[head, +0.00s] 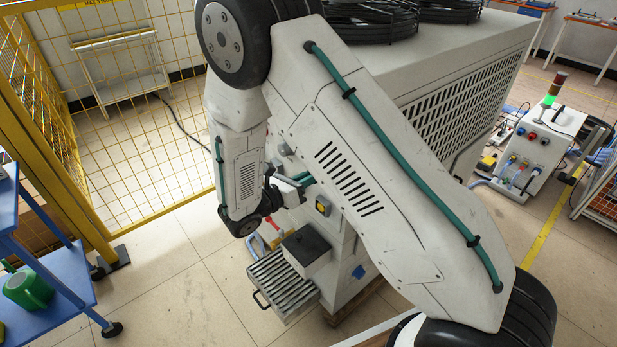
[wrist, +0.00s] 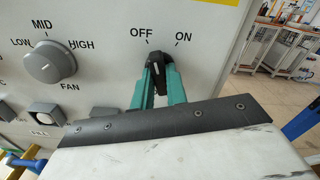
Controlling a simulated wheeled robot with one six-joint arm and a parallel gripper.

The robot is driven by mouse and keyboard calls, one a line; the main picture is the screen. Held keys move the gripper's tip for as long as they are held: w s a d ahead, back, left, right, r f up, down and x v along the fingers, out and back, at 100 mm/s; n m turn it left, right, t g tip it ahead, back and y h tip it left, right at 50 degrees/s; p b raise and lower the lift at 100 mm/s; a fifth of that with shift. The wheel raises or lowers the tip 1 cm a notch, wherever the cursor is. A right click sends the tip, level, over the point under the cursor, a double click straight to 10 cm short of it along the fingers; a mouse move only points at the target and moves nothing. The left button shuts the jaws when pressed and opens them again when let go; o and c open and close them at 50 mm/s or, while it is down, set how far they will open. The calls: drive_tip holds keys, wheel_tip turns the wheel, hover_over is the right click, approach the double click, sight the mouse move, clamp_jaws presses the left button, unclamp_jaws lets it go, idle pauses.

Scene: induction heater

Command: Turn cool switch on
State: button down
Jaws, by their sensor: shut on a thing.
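The cool switch is a black rotary knob (wrist: 157,68) on the light grey panel (wrist: 105,50) in the wrist view, below the printed words OFF and ON. My gripper (wrist: 158,82) has a green finger on each side of the knob and is shut on it. The knob's tip stands near upright, between the two words; its exact setting is hard to tell. In the head view my gripper (head: 303,179) is at the machine's front face; the knob is hidden there.
A FAN dial (wrist: 50,62) marked LOW, MID, HIGH is left of the switch, above square buttons (wrist: 46,113). In the head view, a slatted tray (head: 283,283) juts out below. A yellow mesh fence (head: 120,110) and blue cart (head: 45,260) stand left.

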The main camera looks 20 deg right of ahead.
drive_tip(key=m, duration=0.9)
drive_tip(key=shift+m, duration=0.4)
idle(0.4)
drive_tip(key=c, duration=1.4)
unclamp_jaws()
drive_tip(key=v, duration=0.8)
